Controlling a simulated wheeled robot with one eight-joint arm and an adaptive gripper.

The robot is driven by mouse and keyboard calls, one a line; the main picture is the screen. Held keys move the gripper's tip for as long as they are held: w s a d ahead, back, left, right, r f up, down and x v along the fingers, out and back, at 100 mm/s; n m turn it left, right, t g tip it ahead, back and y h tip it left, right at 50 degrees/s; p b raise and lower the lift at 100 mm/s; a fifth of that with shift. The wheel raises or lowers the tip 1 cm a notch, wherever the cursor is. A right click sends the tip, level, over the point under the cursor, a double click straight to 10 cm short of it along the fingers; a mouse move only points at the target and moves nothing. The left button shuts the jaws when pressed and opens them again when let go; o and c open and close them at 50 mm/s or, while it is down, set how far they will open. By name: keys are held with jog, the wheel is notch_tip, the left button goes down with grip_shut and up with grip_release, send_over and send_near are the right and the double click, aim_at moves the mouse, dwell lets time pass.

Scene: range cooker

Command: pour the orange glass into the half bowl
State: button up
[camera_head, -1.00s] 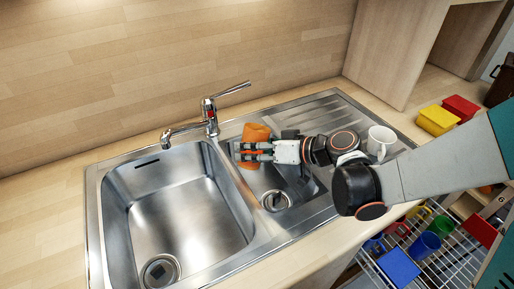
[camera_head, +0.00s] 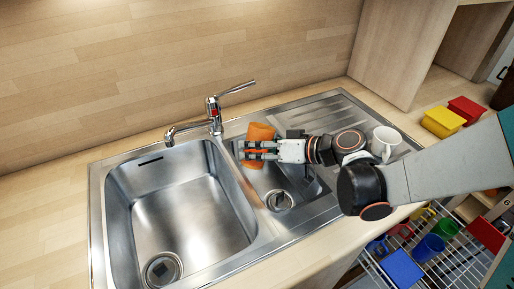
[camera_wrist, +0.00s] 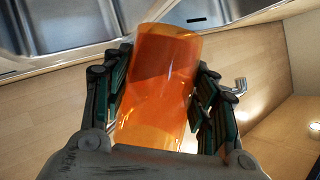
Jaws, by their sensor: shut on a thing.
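My gripper (camera_head: 262,150) is shut on the orange glass (camera_head: 260,132), with a finger on either side of it. The glass is tilted and held over the small half bowl (camera_head: 298,180) of the sink, near its back left edge. In the wrist view the orange glass (camera_wrist: 158,85) sits between the two dark fingers (camera_wrist: 160,105); it is see-through and I see no contents in it. My arm and gripper hide part of the half bowl. Its drain shows below the gripper.
The large sink basin (camera_head: 190,215) is empty, to the left. The chrome tap (camera_head: 213,112) stands behind it, close to the glass. A white mug (camera_head: 384,142) stands on the drainboard by my arm. Yellow (camera_head: 442,121) and red (camera_head: 466,107) boxes are at right; a dish rack is below.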

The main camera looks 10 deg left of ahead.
jog(key=shift+s+r+m+g, duration=0.1)
jog(key=shift+s+m+g, duration=0.05)
jog(key=shift+m+g, duration=0.2)
jog(key=shift+s+a+r+m+g+y+b, duration=0.15)
jog(key=shift+m+g+y+b, duration=0.2)
jog(key=shift+m+b, duration=0.2)
dwell(0.9)
jog(key=shift+s+m+g+y+b, duration=0.15)
jog(key=shift+m+g+y+b, duration=0.3)
jog(key=shift+m+b, duration=0.5)
dwell(2.4)
jog(key=shift+f+m+g, duration=0.25)
jog(key=shift+m+g, duration=0.1)
jog(key=shift+m, duration=0.2)
dwell(0.9)
jog(key=shift+f+m+y, duration=0.2)
jog(key=shift+m+y, duration=0.3)
dwell(0.8)
